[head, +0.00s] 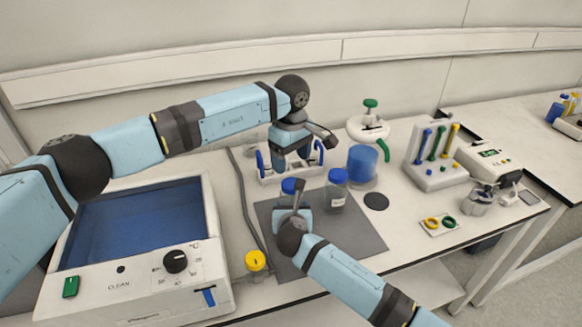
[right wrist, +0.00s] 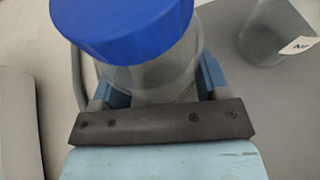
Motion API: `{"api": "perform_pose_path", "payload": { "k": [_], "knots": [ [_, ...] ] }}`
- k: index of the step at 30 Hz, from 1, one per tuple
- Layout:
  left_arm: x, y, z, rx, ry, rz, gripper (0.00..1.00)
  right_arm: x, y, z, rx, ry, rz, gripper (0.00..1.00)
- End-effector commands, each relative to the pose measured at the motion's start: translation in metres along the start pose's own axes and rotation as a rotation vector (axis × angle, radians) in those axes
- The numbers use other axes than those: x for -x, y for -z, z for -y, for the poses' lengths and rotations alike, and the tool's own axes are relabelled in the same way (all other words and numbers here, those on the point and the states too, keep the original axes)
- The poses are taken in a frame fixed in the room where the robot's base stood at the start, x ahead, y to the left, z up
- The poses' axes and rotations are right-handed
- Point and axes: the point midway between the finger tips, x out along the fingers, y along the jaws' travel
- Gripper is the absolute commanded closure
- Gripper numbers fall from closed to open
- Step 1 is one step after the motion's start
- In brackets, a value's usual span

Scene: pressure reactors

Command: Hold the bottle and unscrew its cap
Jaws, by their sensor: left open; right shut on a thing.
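A clear bottle with a blue cap (head: 290,186) stands on the grey mat (head: 352,243). My right gripper (head: 293,207) is shut on its body, below the cap, and hides most of it in the head view. In the right wrist view the blue cap (right wrist: 125,25) is on the glass bottle (right wrist: 155,82), between the two fingers. My left gripper (head: 292,162) is open and points down, above and behind the capped bottle, apart from the cap as far as I can see.
A second blue-capped bottle (head: 336,192) stands close by on the right. A blue container (head: 363,166), a dark disc (head: 376,202) and a pipette stand (head: 435,155) are further right. A bath with a dial (head: 130,245) fills the left. A yellow-capped vial (head: 256,263) stands in front.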

Motion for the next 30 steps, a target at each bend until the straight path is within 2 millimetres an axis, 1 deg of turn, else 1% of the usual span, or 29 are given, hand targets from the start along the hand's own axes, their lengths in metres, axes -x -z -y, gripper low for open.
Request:
{"api": "perform_pose_path", "payload": {
  "k": [2,5,12,18,22,29,30],
  "knots": [
    [0.001,0.000,0.000,-0.040,0.001,0.001,0.27,0.000,0.000,0.000,0.000,0.000,0.000,0.97],
    [-0.007,0.000,0.001,-0.053,0.003,0.001,0.27,0.000,0.000,0.000,0.000,0.000,0.000,0.97],
    [-0.046,-0.001,0.001,-0.051,0.004,0.001,0.27,0.000,0.000,0.000,0.000,0.000,0.000,0.97],
    [-0.068,0.000,0.000,-0.051,0.003,0.001,0.27,0.000,0.000,0.000,0.000,0.000,0.000,0.97],
    [-0.074,0.000,0.000,-0.051,0.001,0.000,0.27,0.000,0.000,0.000,0.000,0.000,0.000,0.97],
    [-0.075,0.000,0.000,-0.050,0.001,0.000,0.27,0.000,0.000,0.000,0.000,0.000,0.000,0.97],
    [-0.075,0.000,0.000,-0.050,0.001,0.000,0.29,0.000,0.000,0.000,0.000,0.000,0.000,0.97]
  ]
}}
